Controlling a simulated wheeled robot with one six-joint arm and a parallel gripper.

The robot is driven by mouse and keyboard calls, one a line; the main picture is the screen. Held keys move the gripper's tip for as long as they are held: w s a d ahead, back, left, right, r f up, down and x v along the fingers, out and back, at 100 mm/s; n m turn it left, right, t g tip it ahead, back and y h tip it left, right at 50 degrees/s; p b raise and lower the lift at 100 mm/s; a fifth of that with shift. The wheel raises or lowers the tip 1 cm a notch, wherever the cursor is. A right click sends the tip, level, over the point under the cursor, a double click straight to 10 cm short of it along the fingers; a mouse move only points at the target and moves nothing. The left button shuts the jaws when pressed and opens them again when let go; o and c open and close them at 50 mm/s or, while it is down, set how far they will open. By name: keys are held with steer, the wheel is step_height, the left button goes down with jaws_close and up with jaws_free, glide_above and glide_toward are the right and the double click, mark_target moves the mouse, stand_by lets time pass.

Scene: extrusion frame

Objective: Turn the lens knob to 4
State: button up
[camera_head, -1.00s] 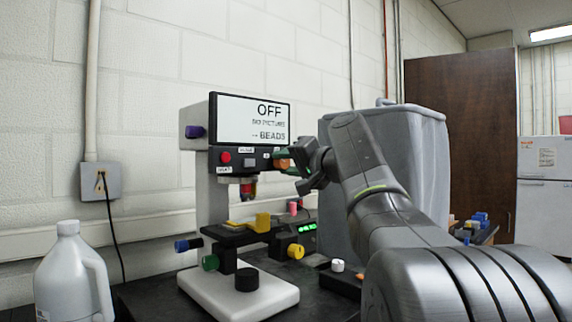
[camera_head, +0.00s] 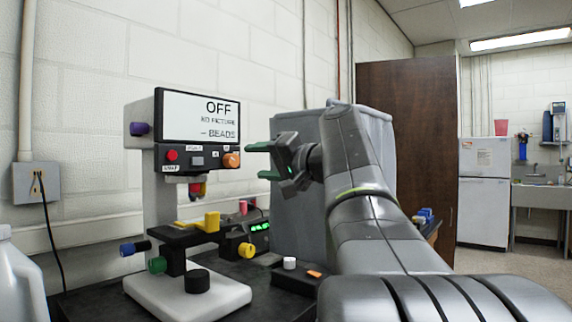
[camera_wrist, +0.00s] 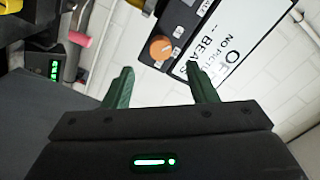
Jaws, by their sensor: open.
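A microscope-like device (camera_head: 150,190) with a screen (camera_head: 200,117) reading OFF, NO PICTURE and BEADS stands on the dark bench. An orange knob (camera_head: 232,160) is at the right end of its front panel; it also shows in the wrist view (camera_wrist: 161,47). Other knobs are purple (camera_head: 139,129), blue (camera_head: 128,249), green (camera_head: 157,265), yellow (camera_head: 246,250) and black (camera_head: 197,281). I cannot read which is the lens knob or any setting. My gripper (camera_head: 256,161) is open and empty, right of the orange knob and apart from it.
A grey covered bulk (camera_head: 375,125) stands behind my arm. A small box with green lit digits (camera_head: 259,227) and a white knob (camera_head: 290,263) are right of the device. A white jug (camera_head: 20,285) stands at the left. Open air lies between the gripper and the panel.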

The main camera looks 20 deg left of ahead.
mark_target(235, 161)
steer(key=v, duration=0.5)
steer(key=shift+s+d, duration=0.1)
steer(key=shift+d, duration=0.1)
steer(key=shift+a, duration=0.15)
steer(key=x, duration=1.3)
steer(key=shift+a, duration=0.25)
steer(key=shift+d, duration=0.1)
